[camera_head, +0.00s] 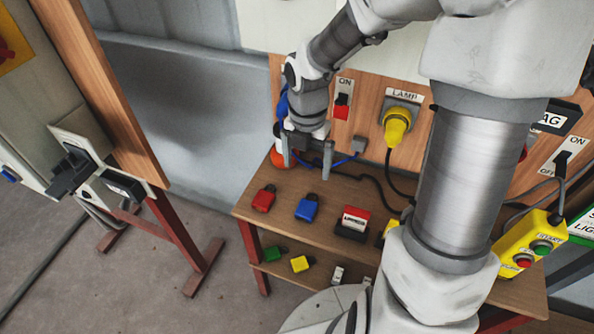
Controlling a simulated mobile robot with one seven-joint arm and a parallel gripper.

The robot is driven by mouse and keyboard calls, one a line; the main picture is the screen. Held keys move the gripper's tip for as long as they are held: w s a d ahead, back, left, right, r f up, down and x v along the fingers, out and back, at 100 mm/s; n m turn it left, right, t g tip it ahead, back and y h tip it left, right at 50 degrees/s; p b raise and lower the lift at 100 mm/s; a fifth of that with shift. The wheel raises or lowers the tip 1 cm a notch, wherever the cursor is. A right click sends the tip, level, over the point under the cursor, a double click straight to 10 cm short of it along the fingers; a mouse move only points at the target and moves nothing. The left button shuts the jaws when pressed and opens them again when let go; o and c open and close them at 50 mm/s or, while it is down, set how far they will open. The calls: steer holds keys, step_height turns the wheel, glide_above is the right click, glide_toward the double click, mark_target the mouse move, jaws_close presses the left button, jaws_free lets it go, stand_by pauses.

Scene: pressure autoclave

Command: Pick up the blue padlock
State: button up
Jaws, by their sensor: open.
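The blue padlock (307,208) lies on the upper shelf of the wooden bench, with its dark shackle toward the back. A red padlock (264,199) lies to its left. My gripper (308,170) points down above the bench, behind the blue padlock in the picture. Its two fingers are apart with nothing between them. An orange and white object (280,158) shows partly behind the left finger; its full shape is hidden.
A red and black labelled block (353,223) stands right of the blue padlock. Green (275,254) and yellow (300,263) padlocks lie on the lower shelf (318,275). A blue cable and a black cable run behind my gripper. A yellow button box (530,246) is at the right.

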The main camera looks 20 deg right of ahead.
steer(key=b, duration=0.4)
glide_above(305, 211)
steer(key=shift+n, duration=0.3)
steer(key=f, duration=1.2)
steer(key=shift+w+f, duration=0.15)
steer(key=shift+w, duration=0.05)
steer(key=shift+s+f+b, duration=0.15)
steer(key=shift+f+b, duration=0.45)
steer(key=shift+f, duration=0.85)
steer(key=shift+s+f+b, duration=0.1)
steer(key=shift+f+b, duration=0.5)
steer(key=shift+f, duration=0.8)
jaws_close()
steer(key=shift+r, duration=0.15)
